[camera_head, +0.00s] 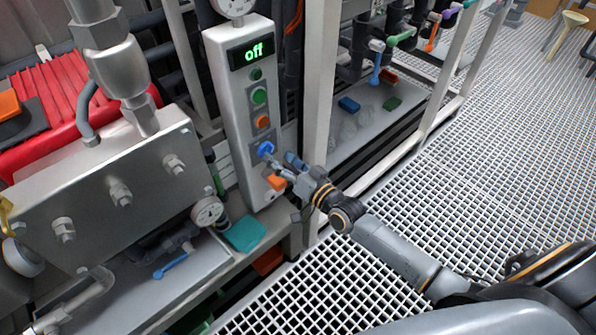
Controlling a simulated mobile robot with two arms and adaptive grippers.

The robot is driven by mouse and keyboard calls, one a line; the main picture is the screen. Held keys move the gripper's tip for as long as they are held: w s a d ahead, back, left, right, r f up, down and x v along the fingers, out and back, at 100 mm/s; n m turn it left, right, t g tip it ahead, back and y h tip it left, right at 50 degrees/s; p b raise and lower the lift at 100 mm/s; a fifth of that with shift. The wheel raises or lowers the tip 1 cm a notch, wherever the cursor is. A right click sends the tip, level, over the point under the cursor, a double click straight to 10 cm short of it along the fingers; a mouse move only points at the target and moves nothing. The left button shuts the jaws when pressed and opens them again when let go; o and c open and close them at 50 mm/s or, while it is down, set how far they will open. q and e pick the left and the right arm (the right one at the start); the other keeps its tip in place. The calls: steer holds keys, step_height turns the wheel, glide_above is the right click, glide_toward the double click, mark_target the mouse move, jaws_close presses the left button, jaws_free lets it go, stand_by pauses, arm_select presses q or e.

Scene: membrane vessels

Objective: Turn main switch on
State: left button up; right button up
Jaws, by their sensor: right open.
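A tall grey control panel (236,95) stands near the middle of the view. Its small display (252,51) reads "off" in green. Below it are green buttons (259,96), an orange button (262,121) and a blue knob-like switch (265,148). An orange piece (277,183) shows lower on the panel. My right gripper (279,164) is open, with its fingertips close to the blue switch, just below and right of it. I cannot tell whether they touch. My left gripper is not in view.
A steel block with bolts (100,195) stands left of the panel. A gauge (209,211) and a teal block (245,234) sit at the panel's foot. A white frame post (319,100) rises close to the right. Open grating floor (480,190) lies at right.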

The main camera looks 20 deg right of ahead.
steer(key=v, duration=0.8)
steer(key=shift+s, duration=0.4)
steer(key=shift+d, duration=0.15)
